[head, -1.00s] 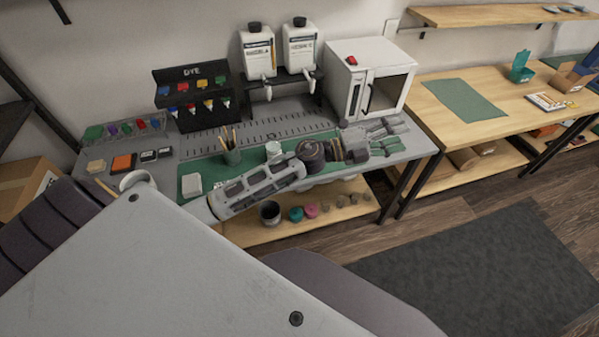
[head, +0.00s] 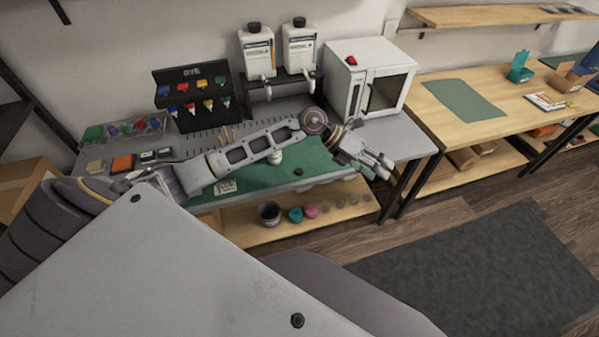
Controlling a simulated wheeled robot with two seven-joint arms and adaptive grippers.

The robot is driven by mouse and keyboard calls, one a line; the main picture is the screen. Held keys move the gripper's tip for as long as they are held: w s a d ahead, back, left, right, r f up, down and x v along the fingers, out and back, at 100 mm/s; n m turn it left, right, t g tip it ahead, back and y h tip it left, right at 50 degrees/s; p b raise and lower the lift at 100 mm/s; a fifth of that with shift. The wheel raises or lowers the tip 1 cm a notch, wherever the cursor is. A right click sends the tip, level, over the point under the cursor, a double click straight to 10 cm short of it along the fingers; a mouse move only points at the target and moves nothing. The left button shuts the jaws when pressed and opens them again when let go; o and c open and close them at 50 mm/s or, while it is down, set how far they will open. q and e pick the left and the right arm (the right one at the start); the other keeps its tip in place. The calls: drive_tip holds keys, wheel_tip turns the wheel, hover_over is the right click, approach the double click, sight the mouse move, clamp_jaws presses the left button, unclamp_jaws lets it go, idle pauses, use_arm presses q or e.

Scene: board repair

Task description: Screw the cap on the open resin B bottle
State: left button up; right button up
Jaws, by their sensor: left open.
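Two white bottles stand side by side on a black stand at the back of the bench, the left bottle (head: 257,52) and the right bottle (head: 299,48). Each has a dark top, and the labels are too small to read, so I cannot tell which is resin B. No loose cap can be made out. My left gripper (head: 386,168) is open and empty, over the front right part of the bench, right of and nearer than the bottles. My left arm hides part of the bench. My right gripper is not in view.
A white oven (head: 369,78) stands right of the bottles, a black dye rack (head: 190,95) left of them. A green mat (head: 318,166) covers the bench front. A lower shelf (head: 345,208) holds a dark cup (head: 269,213) and rolls. The bench's right end is clear.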

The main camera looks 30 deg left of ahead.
use_arm(q)
drive_tip(key=a+f+m+g+y, duration=0.1)
drive_tip(key=a+f+y, duration=0.2)
drive_tip(key=a, duration=0.2)
drive_tip(key=g+y, duration=0.2)
drive_tip(key=y, duration=0.7)
hover_over(299, 171)
drive_tip(key=shift+f, duration=0.1)
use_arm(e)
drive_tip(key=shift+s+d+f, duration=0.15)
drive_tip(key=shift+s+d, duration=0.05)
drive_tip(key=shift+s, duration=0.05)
use_arm(q)
drive_tip(key=shift+f, duration=0.1)
wheel_tip(299, 171, down, 7)
drive_tip(key=shift+f, duration=0.65)
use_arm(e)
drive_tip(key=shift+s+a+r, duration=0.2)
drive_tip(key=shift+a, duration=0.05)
